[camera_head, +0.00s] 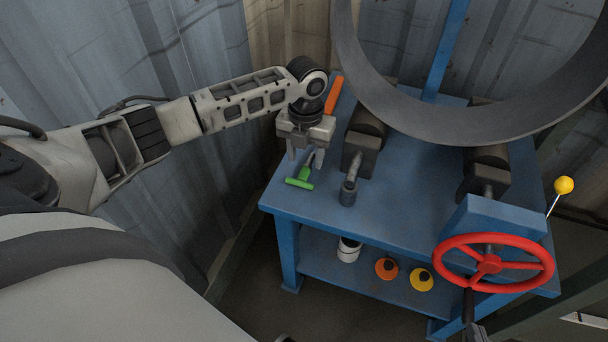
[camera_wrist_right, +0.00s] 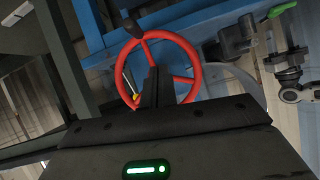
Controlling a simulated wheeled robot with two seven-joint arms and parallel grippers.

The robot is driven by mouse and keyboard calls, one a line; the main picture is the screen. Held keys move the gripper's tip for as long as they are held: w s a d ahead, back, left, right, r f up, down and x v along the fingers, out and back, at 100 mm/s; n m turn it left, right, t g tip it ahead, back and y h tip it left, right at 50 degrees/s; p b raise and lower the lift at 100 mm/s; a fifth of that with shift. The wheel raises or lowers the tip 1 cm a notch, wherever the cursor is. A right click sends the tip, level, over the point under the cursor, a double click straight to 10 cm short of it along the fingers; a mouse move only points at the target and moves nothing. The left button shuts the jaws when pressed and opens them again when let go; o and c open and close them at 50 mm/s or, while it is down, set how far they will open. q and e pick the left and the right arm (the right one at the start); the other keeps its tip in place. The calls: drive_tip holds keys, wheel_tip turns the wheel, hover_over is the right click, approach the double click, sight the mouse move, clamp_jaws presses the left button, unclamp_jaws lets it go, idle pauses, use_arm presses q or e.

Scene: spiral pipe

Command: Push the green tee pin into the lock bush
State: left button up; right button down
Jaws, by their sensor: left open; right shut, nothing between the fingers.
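The green tee pin (camera_head: 299,183) lies at the table's left front corner, its crossbar toward the front edge. My left gripper (camera_head: 306,157) is open above it, with one finger to each side of the pin's shaft; I cannot tell whether they touch it. The crossbar also shows at the top right of the right wrist view (camera_wrist_right: 282,9).
The red handwheel (camera_head: 488,264) with a black handle stands at the table's right front. A yellow-knobbed lever (camera_head: 564,186) is beside it. A large grey ring (camera_head: 440,126) stands over the rollers. An orange handle (camera_head: 334,94) lies behind my left gripper. Several containers sit on the lower shelf (camera_head: 372,290).

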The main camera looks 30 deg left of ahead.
sight(304, 171)
use_arm(q)
drive_tip(key=shift+a+f+b, duration=0.15)
drive_tip(key=shift+f+b, duration=0.1)
drive_tip(key=shift+f, duration=1.1)
drive_tip(key=shift+a+f+b, duration=0.1)
drive_tip(key=shift+f+b, duration=0.1)
drive_tip(key=shift+f, duration=1.15)
clamp_jaws()
